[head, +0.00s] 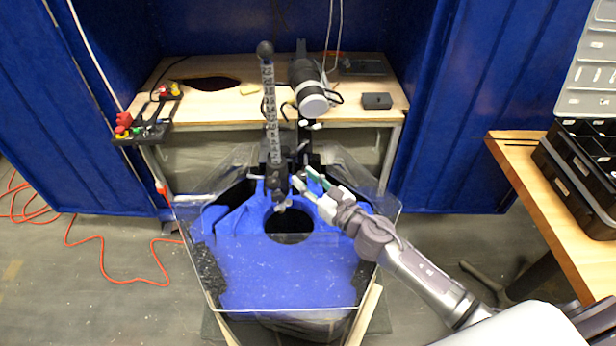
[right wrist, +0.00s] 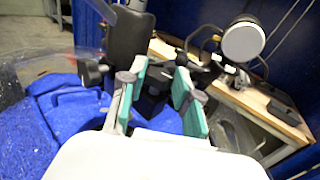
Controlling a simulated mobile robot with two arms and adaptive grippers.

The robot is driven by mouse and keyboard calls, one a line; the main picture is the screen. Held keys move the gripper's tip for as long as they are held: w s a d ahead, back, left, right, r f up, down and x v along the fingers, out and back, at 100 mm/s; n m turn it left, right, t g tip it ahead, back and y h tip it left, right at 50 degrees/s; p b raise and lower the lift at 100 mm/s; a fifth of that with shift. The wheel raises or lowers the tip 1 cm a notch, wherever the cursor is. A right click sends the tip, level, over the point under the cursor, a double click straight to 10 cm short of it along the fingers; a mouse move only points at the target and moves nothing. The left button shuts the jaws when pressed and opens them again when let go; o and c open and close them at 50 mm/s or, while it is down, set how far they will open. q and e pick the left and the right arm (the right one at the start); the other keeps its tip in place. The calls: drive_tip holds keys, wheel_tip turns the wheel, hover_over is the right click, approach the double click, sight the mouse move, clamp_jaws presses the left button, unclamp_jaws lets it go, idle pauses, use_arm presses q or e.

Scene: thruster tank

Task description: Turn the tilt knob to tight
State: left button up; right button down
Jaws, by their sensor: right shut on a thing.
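The thruster's upright shaft (head: 270,105) with printed lettering rises from a black mount (head: 278,178) at the back of the blue tank; a black column (right wrist: 128,38) shows in the right wrist view. My right gripper (head: 304,183) reaches in from the right, its fingertips just right of the mount. Another dark knob (right wrist: 92,72) sticks out left of the column, outside the fingers. My left gripper is not in view.
The blue tank (head: 285,275) has clear walls and a dark round opening (head: 289,224) below the mount. A wooden bench (head: 225,105) stands behind, with a grey cylindrical device (head: 311,98). A side table (head: 548,205) with black bins (head: 580,165) is at right.

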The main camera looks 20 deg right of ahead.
drive_tip(key=m+h, duration=0.1)
drive_tip(key=h, duration=0.1)
drive_tip(key=m+t+h, duration=0.1)
drive_tip(key=m+h, duration=0.1)
drive_tip(key=shift+s+a, duration=0.1)
drive_tip(key=shift+a, duration=0.25)
drive_tip(key=shift+a+m+h, duration=0.15)
drive_tip(key=shift+m+h, duration=0.85)
drive_tip(key=shift+h, duration=0.7)
drive_tip(key=shift+a+m+h, duration=0.15)
drive_tip(key=shift+m+h, duration=0.85)
drive_tip(key=shift+h, duration=0.7)
drive_tip(key=c, duration=0.8)
unclamp_jaws()
drive_tip(key=shift+v, duration=3.95)
